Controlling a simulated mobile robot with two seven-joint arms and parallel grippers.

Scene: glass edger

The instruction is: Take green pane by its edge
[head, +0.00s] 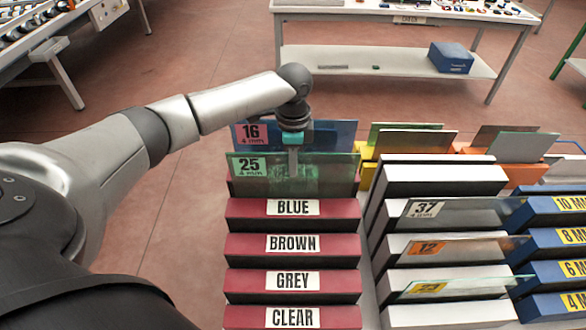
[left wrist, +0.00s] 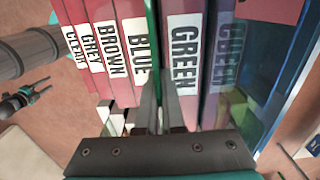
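The green pane (head: 330,175), tagged "25 4 mm", stands upright in the rack behind the BLUE block (head: 293,208). In the left wrist view the pane (left wrist: 151,45) shows edge-on as a thin green strip between the BLUE and GREEN labels. My left gripper (head: 293,163) comes down from above at the middle of the pane's top edge. In the wrist view its two fingers (left wrist: 161,95) stand close together, one on each side of the pane, and look shut on it. The pane's lower edge is hidden.
A blue pane (head: 340,130), tagged "16 4 mm", stands close behind the green one. To the right are white racks (head: 440,175) with tagged panes and blue blocks (head: 560,210). A table (head: 400,10) with a blue box (head: 450,57) stands at the back. Open floor lies between.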

